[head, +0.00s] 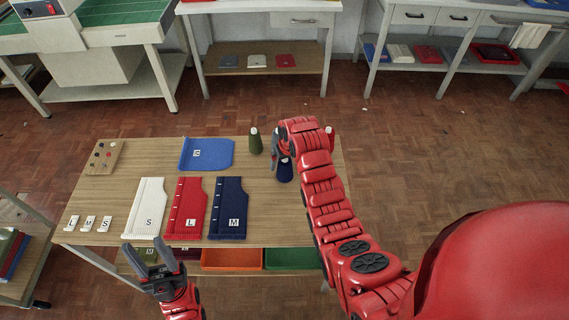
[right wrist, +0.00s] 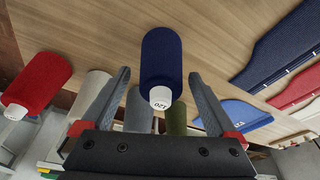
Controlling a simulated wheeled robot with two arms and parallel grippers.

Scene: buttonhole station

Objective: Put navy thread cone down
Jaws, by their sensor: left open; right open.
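The navy thread cone (head: 284,172) stands on the wooden table (head: 262,215) near its right side, partly hidden by my right gripper (head: 279,155). In the right wrist view the navy cone (right wrist: 162,55) has its white tip towards the palm. It lies between the spread fingers of my right gripper (right wrist: 160,82), with a gap on both sides. My left gripper (head: 149,250) is open and empty at the table's front edge.
A green cone (head: 256,141) stands just left of my right gripper. The red cone (right wrist: 38,80) and a pale one (right wrist: 92,92) also stand close. White (head: 150,205), red (head: 187,205) and navy (head: 229,205) garment pieces and a blue one (head: 208,155) lie to the left.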

